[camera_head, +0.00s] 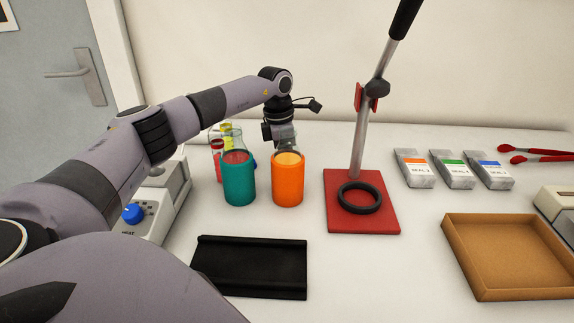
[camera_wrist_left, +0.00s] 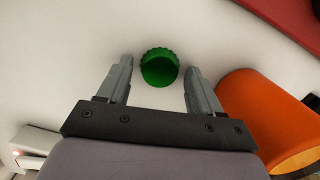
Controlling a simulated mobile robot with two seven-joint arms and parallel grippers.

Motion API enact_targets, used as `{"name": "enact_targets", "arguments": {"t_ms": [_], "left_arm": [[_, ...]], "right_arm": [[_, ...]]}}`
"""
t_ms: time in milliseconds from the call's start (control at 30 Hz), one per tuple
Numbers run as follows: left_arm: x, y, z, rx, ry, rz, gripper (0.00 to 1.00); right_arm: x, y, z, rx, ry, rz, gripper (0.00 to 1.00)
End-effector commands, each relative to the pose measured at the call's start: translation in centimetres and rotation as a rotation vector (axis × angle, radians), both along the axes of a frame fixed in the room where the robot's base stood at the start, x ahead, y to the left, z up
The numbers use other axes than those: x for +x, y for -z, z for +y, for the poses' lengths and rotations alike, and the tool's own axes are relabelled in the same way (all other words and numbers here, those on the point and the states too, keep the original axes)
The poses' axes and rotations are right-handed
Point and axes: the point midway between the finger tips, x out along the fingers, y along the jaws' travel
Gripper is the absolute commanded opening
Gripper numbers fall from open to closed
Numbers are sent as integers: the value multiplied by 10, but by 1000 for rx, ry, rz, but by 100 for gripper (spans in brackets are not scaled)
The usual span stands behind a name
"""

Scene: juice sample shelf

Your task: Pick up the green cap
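The green cap (camera_wrist_left: 159,74) lies on the white table in the left wrist view, its ridged rim and hollow inside showing. In the head view I cannot see it. My left gripper (camera_wrist_left: 159,66) is open, with one finger on each side of the cap in the picture and visible gaps to both. I cannot tell how high the fingers are above the table. In the head view the left gripper (camera_head: 284,141) points down behind the orange holder, its fingertips partly hidden. My right gripper is in neither view.
The orange holder (camera_head: 288,185) stands close beside the right finger in the wrist view. A teal holder with glassware (camera_head: 239,183) stands left of it. A red stand base (camera_head: 362,222) is to the right, a black rack (camera_head: 252,267) in front.

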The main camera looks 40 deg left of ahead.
Motion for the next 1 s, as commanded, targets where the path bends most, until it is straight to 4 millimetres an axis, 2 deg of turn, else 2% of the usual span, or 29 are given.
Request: {"name": "enact_targets", "arguments": {"t_ms": [33, 67, 100, 367, 567, 767, 1000], "left_arm": [[0, 0, 0, 0, 0, 0, 48], [0, 0, 0, 0, 0, 0, 38], [0, 0, 0, 0, 0, 0, 34], [0, -1, 0, -1, 0, -1, 34], [1, -12, 0, 0, 0, -2, 34], [1, -44, 0, -1, 0, -6, 34], [2, -104, -1, -1, 1, -7, 34]], "right_arm": [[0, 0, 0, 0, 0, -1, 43], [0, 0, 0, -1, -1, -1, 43], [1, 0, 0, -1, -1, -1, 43], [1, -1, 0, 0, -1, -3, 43], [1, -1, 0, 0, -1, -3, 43], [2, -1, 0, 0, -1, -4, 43], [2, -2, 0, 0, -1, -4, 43]]}}
